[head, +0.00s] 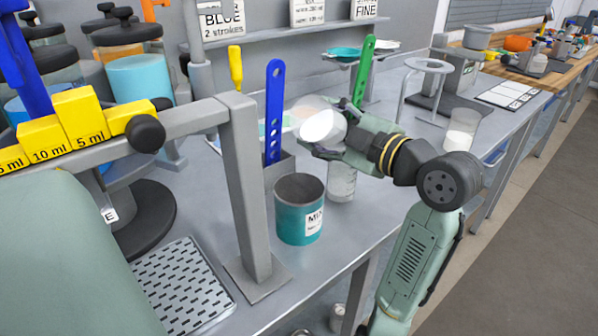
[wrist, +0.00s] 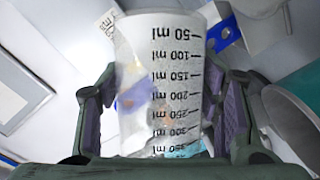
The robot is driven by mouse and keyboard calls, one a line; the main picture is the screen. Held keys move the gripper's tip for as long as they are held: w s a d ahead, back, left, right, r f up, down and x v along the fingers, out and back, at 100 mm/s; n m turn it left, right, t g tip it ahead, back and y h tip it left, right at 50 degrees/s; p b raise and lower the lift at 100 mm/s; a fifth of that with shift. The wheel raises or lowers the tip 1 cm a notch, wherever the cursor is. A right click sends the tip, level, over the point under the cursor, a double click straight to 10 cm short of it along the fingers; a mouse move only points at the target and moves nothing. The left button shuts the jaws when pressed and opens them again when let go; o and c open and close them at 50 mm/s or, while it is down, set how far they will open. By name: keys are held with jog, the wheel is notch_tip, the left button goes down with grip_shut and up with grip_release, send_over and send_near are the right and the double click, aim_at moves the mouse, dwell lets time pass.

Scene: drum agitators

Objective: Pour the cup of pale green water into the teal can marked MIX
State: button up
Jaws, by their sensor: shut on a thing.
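My gripper (head: 325,138) is shut on a clear graduated cup (head: 296,112) and holds it above the table, behind and above the teal can. The cup looks tilted in the head view, with a whitish oval showing in it; I cannot make out a pale green colour. In the wrist view the cup (wrist: 160,60) stands between both fingers, its ml marks upside down. The teal can (head: 299,222) marked MIX stands upright on the table, open at the top with a dark inside. Its side and rim also show at the right of the wrist view (wrist: 296,105).
A grey post (head: 245,185) stands just left of the can. A holder with a blue slotted paddle (head: 274,105) and a green one (head: 364,70) are behind. A clear beaker (head: 342,184) stands below my gripper; another (head: 462,130) stands to the right.

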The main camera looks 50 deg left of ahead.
jog(key=shift+s+f+n+y+b, duration=0.1)
jog(key=shift+f+n+y+b, duration=0.2)
jog(key=shift+n+b, duration=0.55)
jog(key=shift+f+n+y+b, duration=0.1)
jog(key=shift+n+y+b, duration=0.35)
jog(key=shift+b, duration=0.65)
dwell(0.8)
jog(key=shift+s+d+r+n+y+b, duration=0.3)
jog(key=shift+s+r+n+b, duration=0.35)
jog(key=shift+b, duration=0.85)
dwell(0.6)
jog(key=shift+s+d+f+n+g+y+b, duration=0.2)
jog(key=shift+n+b, duration=0.4)
jog(key=shift+b, duration=0.45)
jog(key=shift+s+a+f+n+g+y+b, duration=0.2)
jog(key=shift+n+b, duration=0.35)
jog(key=shift+b, duration=0.5)
jog(key=shift+d+r+n+b, duration=0.15)
jog(key=shift+n+b, duration=0.15)
jog(key=shift+b, duration=0.15)
